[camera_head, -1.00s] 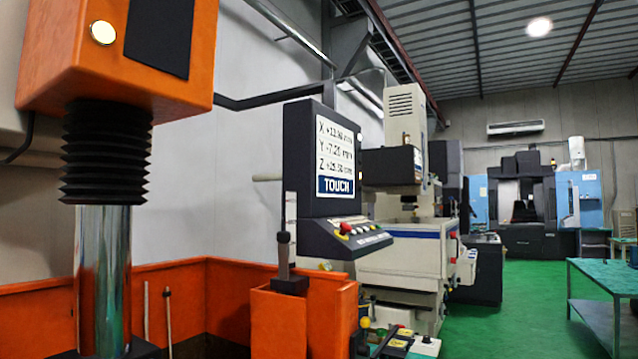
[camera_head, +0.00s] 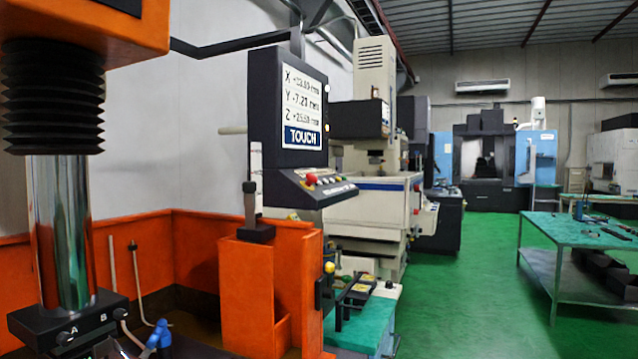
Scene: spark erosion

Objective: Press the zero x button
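The black control console (camera_head: 262,130) stands centre left, upright behind the orange tank. Its white screen (camera_head: 303,95) shows X, Y and Z readings and a blue TOUCH bar (camera_head: 303,138). Below the screen, a sloped button panel (camera_head: 325,184) carries a red knob (camera_head: 311,180) and several small buttons. The button labels are too small to read, so I cannot tell which one is zero x. Neither of my grippers shows in the head view.
An orange tank (camera_head: 195,240) and a machine head with black bellows (camera_head: 52,92) fill the left. A small green-topped stand (camera_head: 360,325) holds tools below the console. A green table (camera_head: 580,232) stands at right. Green floor (camera_head: 470,300) between them is clear.

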